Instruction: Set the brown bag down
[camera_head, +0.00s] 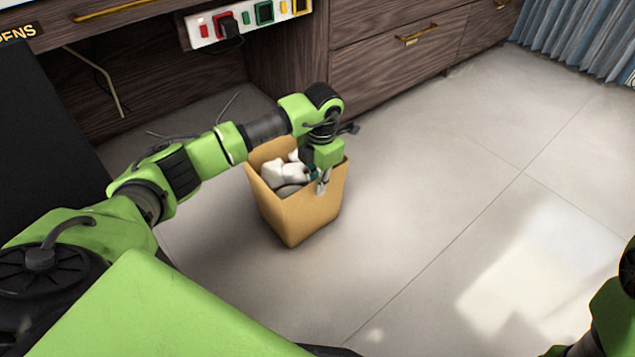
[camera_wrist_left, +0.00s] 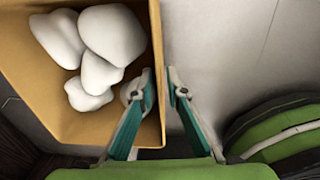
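The brown bag (camera_head: 298,212) is an open-topped, upright container at the middle of the head view, over the tiled floor. White lumpy things (camera_head: 283,172) lie inside it. My left gripper (camera_head: 323,186) reaches down to the bag's right rim. In the left wrist view, its teal fingers (camera_wrist_left: 161,82) straddle the bag's thin wall (camera_wrist_left: 157,40), one inside and one outside, close together and seemingly shut on it. The bag's underside is hidden, so any small gap to the floor cannot be told. My right gripper is out of view; only part of that arm shows at lower right.
Wooden drawers (camera_head: 400,60) stand behind the bag, with a power strip (camera_head: 250,20) at the desk edge. Thin cables lie on the floor beneath the desk. Blue curtains (camera_head: 580,35) hang at upper right. The tiled floor (camera_head: 460,190) right of the bag is clear.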

